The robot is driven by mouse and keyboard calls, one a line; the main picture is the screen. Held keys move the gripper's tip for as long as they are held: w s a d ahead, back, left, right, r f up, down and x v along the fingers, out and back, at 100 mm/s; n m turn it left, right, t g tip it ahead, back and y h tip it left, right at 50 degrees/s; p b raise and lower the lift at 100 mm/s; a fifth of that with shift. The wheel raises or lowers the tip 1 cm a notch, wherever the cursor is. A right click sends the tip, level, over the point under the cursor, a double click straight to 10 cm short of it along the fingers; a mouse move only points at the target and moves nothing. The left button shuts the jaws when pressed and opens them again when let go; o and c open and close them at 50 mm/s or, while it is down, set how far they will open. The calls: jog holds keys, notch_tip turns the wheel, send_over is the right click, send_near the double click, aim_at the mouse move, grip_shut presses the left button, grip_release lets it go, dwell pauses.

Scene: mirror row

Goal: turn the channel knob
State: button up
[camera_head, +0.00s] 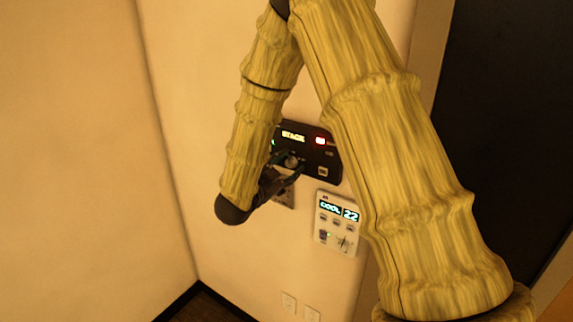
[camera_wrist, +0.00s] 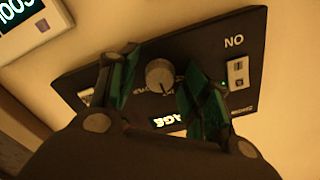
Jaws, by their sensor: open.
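The channel knob (camera_wrist: 160,75) is a round grey knob on a black wall panel (camera_wrist: 205,45) with a lit display. In the wrist view it sits between the two green-padded fingers of my gripper (camera_wrist: 158,88), which are apart; I cannot tell whether either finger touches it. In the head view the knob (camera_head: 291,160) shows beside the fingertips of my gripper (camera_head: 286,168), at the front of the panel (camera_head: 322,160). The panel's display reads "STAGE" and a red light glows to its right. Part of the panel is hidden behind my arm.
A white thermostat (camera_head: 338,222) reading "COOL 22" is on the wall just below the panel. Two white wall plates (camera_head: 300,306) are low on the wall. A dark opening or surface (camera_head: 510,120) lies at the right.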

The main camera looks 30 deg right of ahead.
jog(key=c, duration=1)
jog(key=shift+c, duration=0.2)
jog(key=shift+n, duration=0.3)
jog(key=n+p, duration=0.1)
jog(key=n, duration=0.4)
jog(key=shift+r+p, duration=0.1)
jog(key=shift+p, duration=0.2)
jog(key=n+p, duration=0.1)
jog(key=n, duration=0.2)
jog(key=shift+n, duration=0.4)
jog(key=shift+s+n+p, duration=0.1)
jog(key=shift+n+p, duration=0.55)
jog(key=shift+n, duration=0.55)
